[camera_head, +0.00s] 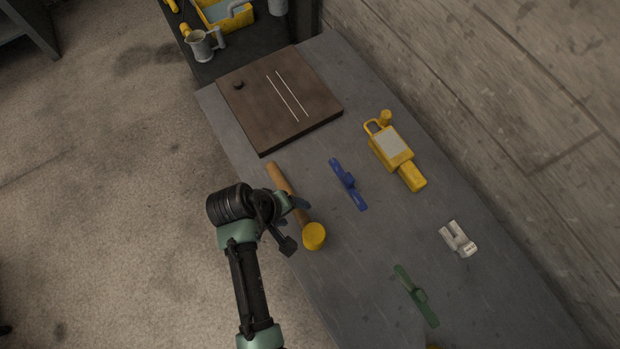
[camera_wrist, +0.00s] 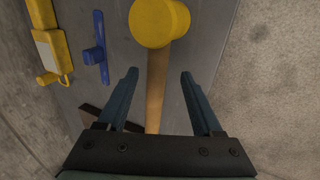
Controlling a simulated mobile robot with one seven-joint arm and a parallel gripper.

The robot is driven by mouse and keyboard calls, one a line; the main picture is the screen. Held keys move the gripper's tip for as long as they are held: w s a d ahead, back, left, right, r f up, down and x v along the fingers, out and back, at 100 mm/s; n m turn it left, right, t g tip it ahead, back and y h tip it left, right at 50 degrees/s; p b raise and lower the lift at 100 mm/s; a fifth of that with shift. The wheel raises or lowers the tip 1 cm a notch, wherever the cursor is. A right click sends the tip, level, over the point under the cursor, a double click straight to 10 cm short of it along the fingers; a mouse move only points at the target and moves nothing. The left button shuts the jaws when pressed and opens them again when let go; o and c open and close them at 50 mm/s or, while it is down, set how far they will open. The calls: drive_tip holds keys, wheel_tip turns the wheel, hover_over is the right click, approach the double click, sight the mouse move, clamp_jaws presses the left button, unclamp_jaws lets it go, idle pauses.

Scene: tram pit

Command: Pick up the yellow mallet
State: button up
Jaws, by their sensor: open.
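The yellow mallet lies on the grey bench, with its yellow head (camera_head: 314,236) toward the front and its wooden handle (camera_head: 280,177) pointing toward the brown board. In the wrist view its head (camera_wrist: 160,22) is at the top and its handle (camera_wrist: 157,85) runs down between my fingers. My gripper (camera_head: 296,222) is over the mallet near its middle, and part of the handle is hidden behind it. In the wrist view my gripper (camera_wrist: 160,76) is open, with one finger on each side of the handle and gaps on both sides.
On the grey bench (camera_head: 365,265) lie a blue tool (camera_head: 348,184), a yellow device (camera_head: 394,150), a white-grey part (camera_head: 458,239) and a green tool (camera_head: 416,296). A brown board (camera_head: 280,98) is at the far end. A mug (camera_head: 203,47) and yellow tray (camera_head: 226,17) stand beyond. A wall is at right.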

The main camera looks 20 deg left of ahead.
sight(297, 212)
drive_tip(key=shift+x, duration=2.1)
drive_tip(key=shift+w+r, duration=0.15)
drive_tip(key=shift+w, duration=0.05)
clamp_jaws()
